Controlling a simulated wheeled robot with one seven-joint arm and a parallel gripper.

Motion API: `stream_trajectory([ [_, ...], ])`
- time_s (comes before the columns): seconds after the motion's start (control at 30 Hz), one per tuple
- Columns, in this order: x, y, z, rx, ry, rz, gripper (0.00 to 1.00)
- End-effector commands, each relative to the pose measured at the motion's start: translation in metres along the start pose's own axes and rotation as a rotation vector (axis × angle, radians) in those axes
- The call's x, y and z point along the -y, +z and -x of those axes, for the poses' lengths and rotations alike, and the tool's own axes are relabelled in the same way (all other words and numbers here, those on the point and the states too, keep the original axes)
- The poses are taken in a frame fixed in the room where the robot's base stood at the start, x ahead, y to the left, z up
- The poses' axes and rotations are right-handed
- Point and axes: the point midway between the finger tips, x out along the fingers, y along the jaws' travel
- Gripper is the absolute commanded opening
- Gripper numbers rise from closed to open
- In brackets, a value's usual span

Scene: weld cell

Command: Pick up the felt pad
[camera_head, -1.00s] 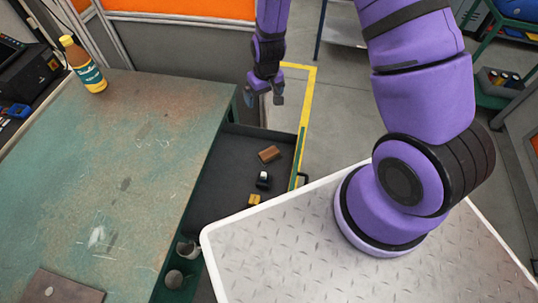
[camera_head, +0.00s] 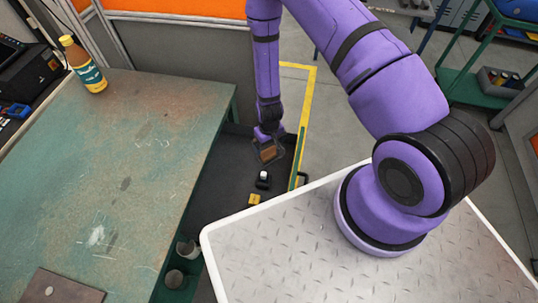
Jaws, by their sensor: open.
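A small brown block (camera_head: 268,155), the likeliest felt pad, lies in the open dark drawer (camera_head: 225,190) beside the green table. My gripper (camera_head: 267,151) points down into the drawer right at this block, with its fingers open about it. The arm's end partly hides the block. I cannot tell whether the fingers touch it.
A small black and white item (camera_head: 263,179) and a yellow item (camera_head: 254,200) lie nearer in the drawer. Two round items (camera_head: 187,248) (camera_head: 174,278) stand at its near end. A bottle (camera_head: 84,65) and a flat brown piece (camera_head: 58,288) are on the green table (camera_head: 130,150).

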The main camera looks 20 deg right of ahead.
Motion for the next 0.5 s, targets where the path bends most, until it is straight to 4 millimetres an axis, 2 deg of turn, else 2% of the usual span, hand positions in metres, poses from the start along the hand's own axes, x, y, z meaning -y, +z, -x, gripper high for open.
stream_trajectory([
  [0.27,0.000,0.001,-0.016,0.000,0.000,0.000,1.00],
  [0.5,0.001,0.003,-0.047,0.002,0.000,-0.002,1.00],
])
